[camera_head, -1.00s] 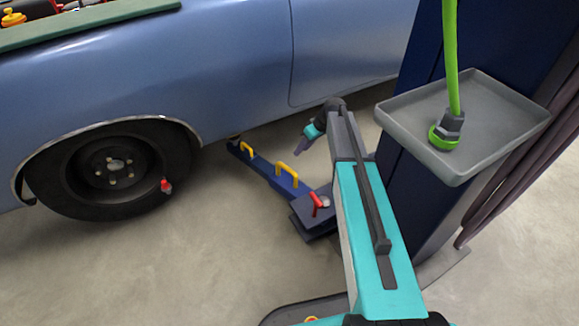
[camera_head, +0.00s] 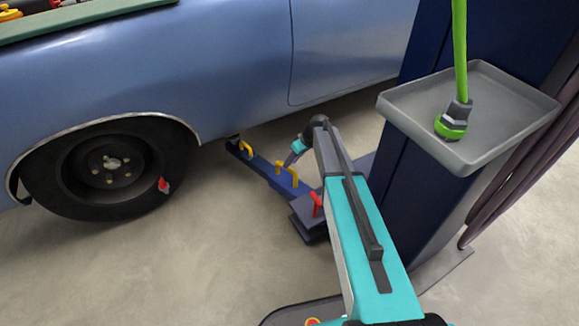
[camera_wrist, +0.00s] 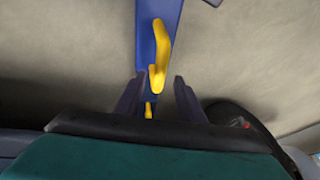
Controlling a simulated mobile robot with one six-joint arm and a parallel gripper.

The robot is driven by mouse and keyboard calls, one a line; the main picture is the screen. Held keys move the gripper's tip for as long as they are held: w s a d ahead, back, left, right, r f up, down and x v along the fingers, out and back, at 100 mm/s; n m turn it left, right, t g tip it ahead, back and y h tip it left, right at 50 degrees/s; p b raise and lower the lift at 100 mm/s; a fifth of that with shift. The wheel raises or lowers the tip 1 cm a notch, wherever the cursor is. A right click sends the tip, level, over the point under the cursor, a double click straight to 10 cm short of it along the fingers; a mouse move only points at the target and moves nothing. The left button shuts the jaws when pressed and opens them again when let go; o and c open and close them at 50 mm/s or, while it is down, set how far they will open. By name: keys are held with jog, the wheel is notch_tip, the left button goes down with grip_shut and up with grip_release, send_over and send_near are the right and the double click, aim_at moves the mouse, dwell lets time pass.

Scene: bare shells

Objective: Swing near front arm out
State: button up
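The near front lift arm (camera_head: 262,168) is a blue bar reaching from the blue post's foot toward the car's underside behind the front wheel. It carries two yellow handles; the nearer handle (camera_head: 284,172) is close to my gripper (camera_head: 292,158). A red lever (camera_head: 317,204) stands on the pivot block at the arm's base. In the wrist view, the blue arm (camera_wrist: 144,40) runs down the middle with a yellow handle (camera_wrist: 160,55) on it. My gripper (camera_wrist: 160,95) is open there, its two dark fingers on either side of the handle's lower end. Whether they touch it cannot be told.
The blue car (camera_head: 230,60) and its front wheel (camera_head: 110,170) stand at the left. The dark blue post (camera_head: 425,190) with a grey tray (camera_head: 500,125) and green hose (camera_head: 460,50) stands at the right. Bare floor (camera_head: 220,260) lies in front of the lift arm.

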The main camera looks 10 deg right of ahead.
jog(key=shift+x, duration=1.55)
jog(key=shift+c, duration=0.2)
grip_shut()
